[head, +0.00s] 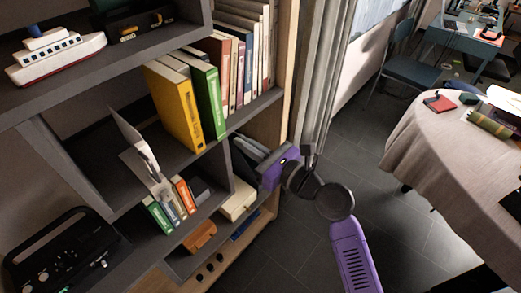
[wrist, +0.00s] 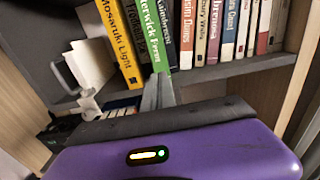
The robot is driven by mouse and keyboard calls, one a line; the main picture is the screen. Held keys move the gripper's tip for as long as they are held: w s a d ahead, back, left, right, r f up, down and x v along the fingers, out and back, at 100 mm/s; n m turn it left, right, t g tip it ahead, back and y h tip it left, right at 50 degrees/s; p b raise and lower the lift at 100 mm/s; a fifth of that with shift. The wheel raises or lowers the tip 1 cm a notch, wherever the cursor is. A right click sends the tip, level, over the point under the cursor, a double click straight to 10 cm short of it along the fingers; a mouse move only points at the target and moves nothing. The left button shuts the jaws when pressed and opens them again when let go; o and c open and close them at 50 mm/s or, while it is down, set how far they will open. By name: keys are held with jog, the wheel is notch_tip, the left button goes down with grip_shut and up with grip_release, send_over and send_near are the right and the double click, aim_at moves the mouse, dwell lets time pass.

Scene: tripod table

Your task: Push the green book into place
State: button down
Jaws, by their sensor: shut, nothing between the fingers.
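The green book (head: 208,98) stands upright on the middle shelf, between the yellow book (head: 177,108) and a row of books to its right. It sticks out further toward the front than that row. In the wrist view its green spine (wrist: 153,38) faces me, with its lower end just above my fingers. My gripper (wrist: 158,92) is shut and empty, with its fingertips just below the green spine in that view. I cannot tell whether they touch the book. In the head view my purple hand (head: 277,171) is in front of the shelf, below and right of the book.
The bookcase's wooden side (head: 287,60) stands right of the book row. Smaller books and boxes fill the lower compartments. A toy ship (head: 55,55) is on the upper shelf. A round table (head: 440,145) stands at right.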

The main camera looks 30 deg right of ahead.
aim_at(221, 128)
jog(key=shift+p+x, duration=0.3)
jog(key=shift+x, duration=2.5)
jog(key=shift+w+a+r, duration=0.15)
jog(key=shift+w, duration=0.25)
jog(key=p+x, duration=0.2)
jog(key=x, duration=0.3)
jog(key=shift+s, duration=0.1)
